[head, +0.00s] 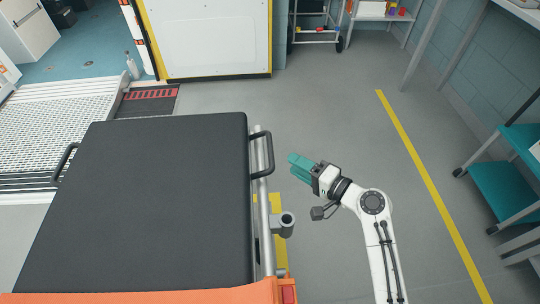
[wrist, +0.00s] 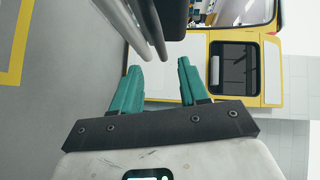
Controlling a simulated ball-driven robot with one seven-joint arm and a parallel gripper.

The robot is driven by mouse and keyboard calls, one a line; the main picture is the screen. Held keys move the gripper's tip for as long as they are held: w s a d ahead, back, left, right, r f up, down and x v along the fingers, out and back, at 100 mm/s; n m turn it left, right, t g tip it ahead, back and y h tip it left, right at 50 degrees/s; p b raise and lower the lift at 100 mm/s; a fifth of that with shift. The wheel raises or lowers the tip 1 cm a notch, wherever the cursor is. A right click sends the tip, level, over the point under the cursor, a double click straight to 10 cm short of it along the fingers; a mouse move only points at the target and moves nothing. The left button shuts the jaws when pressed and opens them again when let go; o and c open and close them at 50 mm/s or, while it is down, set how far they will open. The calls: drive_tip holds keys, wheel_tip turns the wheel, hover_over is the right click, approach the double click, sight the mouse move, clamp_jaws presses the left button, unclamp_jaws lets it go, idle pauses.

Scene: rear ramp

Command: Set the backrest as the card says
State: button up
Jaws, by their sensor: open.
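The stretcher's dark padded top (head: 160,200) fills the left of the head view and looks flat; I cannot tell where its backrest section begins. A black loop handle (head: 268,153) stands out from its right side rail (head: 262,205). My gripper (head: 294,164), with teal fingers, is to the right of that handle, apart from it, open and empty. In the wrist view my gripper's fingers (wrist: 159,70) are spread, with grey rails (wrist: 128,25) and a dark edge (wrist: 172,18) beyond them. I cannot make out a card with a setting in either view.
A grey tube end (head: 287,220) juts from the stretcher's right side. An orange end piece (head: 200,294) is at the near edge. A perforated ramp (head: 60,125) lies at left. Clear floor stretches right to a yellow line (head: 420,170) and a teal cart (head: 500,190).

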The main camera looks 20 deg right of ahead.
sight(270, 149)
drive_tip(key=b+x, duration=0.1)
drive_tip(key=x, duration=0.9)
drive_tip(key=shift+s+a, duration=0.1)
clamp_jaws()
idle(0.3)
